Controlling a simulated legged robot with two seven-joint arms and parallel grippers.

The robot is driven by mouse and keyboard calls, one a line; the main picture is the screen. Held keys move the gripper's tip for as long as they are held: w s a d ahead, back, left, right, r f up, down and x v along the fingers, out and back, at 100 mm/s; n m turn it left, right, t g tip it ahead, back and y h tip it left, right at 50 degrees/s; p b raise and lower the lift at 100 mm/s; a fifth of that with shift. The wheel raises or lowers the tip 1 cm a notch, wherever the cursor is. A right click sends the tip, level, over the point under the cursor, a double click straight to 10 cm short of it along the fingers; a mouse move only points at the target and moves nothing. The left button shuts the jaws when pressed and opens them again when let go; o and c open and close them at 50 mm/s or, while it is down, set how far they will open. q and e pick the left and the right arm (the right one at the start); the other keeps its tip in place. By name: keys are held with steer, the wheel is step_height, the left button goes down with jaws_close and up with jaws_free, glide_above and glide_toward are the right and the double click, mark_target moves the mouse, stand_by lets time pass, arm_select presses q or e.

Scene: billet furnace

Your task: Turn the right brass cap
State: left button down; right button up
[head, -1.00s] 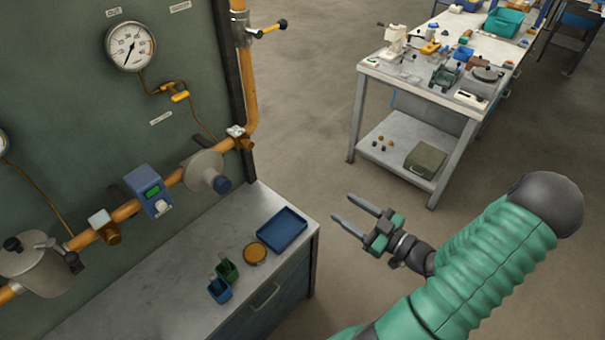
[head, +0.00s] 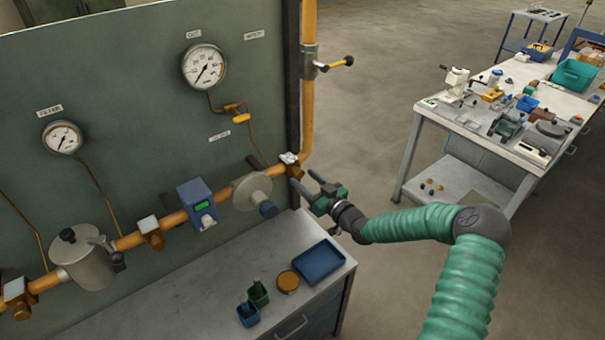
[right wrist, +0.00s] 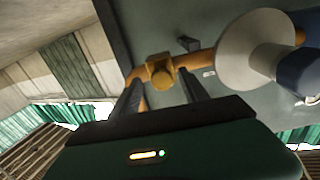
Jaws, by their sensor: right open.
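The right brass cap (head: 294,171) sits on the orange pipe near the panel's right edge, under a pale square fitting. In the right wrist view the brass cap (right wrist: 161,72) shows ahead, between the two dark fingers. My right gripper (head: 304,181) is open, its fingers pointing at the cap from the right and front. The fingertips are close to the cap; I cannot tell whether they touch it. My left gripper is not in view.
A grey round housing with a blue end (head: 254,192) is just left of the fingers. The vertical orange pipe (head: 308,100) rises behind. Below, the bench holds a blue tray (head: 319,262), a brass disc (head: 288,281) and small bins.

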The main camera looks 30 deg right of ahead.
steer(key=shift+w, duration=0.65)
steer(key=shift+w+a+r, duration=0.1)
steer(key=shift+w, duration=0.1)
jaws_close()
